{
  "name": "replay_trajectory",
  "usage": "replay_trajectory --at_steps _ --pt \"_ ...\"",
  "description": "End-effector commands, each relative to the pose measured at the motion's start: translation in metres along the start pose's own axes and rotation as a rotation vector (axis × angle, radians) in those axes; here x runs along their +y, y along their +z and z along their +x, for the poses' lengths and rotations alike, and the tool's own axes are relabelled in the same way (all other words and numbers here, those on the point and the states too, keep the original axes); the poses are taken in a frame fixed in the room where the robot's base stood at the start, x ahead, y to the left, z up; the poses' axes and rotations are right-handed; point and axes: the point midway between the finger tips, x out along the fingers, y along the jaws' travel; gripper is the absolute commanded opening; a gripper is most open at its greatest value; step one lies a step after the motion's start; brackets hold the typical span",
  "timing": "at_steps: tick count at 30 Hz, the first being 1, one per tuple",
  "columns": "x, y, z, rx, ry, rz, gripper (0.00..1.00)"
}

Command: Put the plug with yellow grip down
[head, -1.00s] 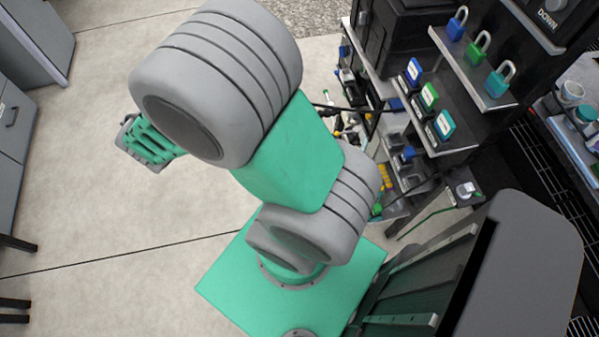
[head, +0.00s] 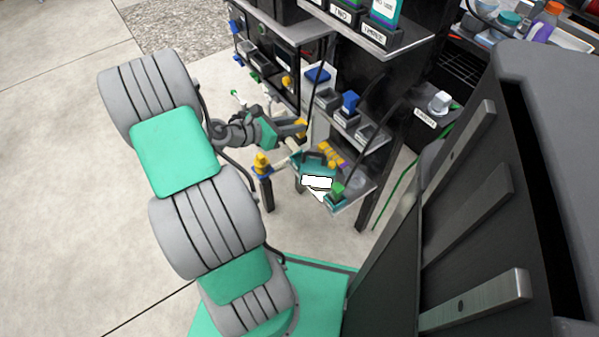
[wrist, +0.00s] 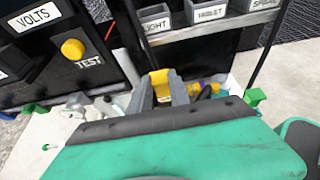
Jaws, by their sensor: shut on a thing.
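In the head view, my gripper (head: 299,128) is beside the black rack, above its lower shelf. In the wrist view, the two grey fingers of my gripper (wrist: 162,92) are shut on a yellow piece, the plug with yellow grip (wrist: 160,77). Only its yellow part shows between the fingers; the rest is hidden by the fingers and my wrist. In the head view, a bit of yellow also shows at the fingertips. I cannot tell if the plug touches anything.
A teal case (head: 314,168) with a white label, several yellow pieces (head: 331,156) and a green block (head: 337,188) are on the lower shelf. A post with a yellow top (head: 261,161) stands near my gripper. A panel with a yellow TEST button (wrist: 73,48) stands close by. The left floor is clear.

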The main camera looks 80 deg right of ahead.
Motion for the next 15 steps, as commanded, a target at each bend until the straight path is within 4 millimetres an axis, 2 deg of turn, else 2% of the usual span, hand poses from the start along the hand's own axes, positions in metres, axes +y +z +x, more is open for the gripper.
replay_trajectory --at_steps 6,11,15 --pt "-0.003 -0.038 0.018 0.001 -0.01 -0.001 0.0" --pt "-0.002 -0.06 0.027 0.001 -0.008 0.001 0.0" --pt "-0.003 -0.088 0.038 0.001 -0.008 0.0 0.0"
